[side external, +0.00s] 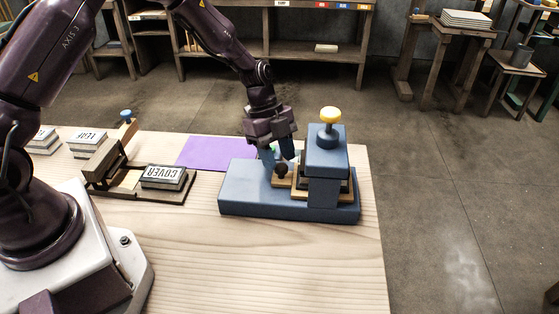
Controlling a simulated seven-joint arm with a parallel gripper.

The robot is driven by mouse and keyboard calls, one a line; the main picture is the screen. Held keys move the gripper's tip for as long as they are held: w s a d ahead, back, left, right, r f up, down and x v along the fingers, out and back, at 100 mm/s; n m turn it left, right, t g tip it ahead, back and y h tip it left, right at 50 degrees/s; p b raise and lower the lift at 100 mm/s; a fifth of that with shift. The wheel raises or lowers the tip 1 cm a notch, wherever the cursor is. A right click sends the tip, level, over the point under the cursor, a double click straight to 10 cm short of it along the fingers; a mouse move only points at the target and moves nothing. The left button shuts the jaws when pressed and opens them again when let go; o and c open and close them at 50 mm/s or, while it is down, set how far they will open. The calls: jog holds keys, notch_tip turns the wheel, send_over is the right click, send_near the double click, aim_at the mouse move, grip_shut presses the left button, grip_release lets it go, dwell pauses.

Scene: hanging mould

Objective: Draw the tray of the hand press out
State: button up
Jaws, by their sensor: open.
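A dark round knob (281,171) stands at the tray's left end. My gripper (282,165) points down at this knob, with its fingers apart on either side of it. I cannot tell whether the fingers touch the knob.
A wooden frame with a block labelled COVER (164,177) lies left of the press. A purple sheet (216,152) lies behind the press on the wooden table (270,270). Labelled blocks (87,142) stand at the back left. The table's front middle is clear.

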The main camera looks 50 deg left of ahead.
jog(key=shift+x, duration=0.85)
jog(key=shift+c, duration=0.4)
grip_shut()
jog(key=s+a, duration=0.9)
jog(key=shift+a, duration=0.1)
jog(key=shift+o, duration=0.4)
grip_release()
jog(key=shift+r, duration=0.1)
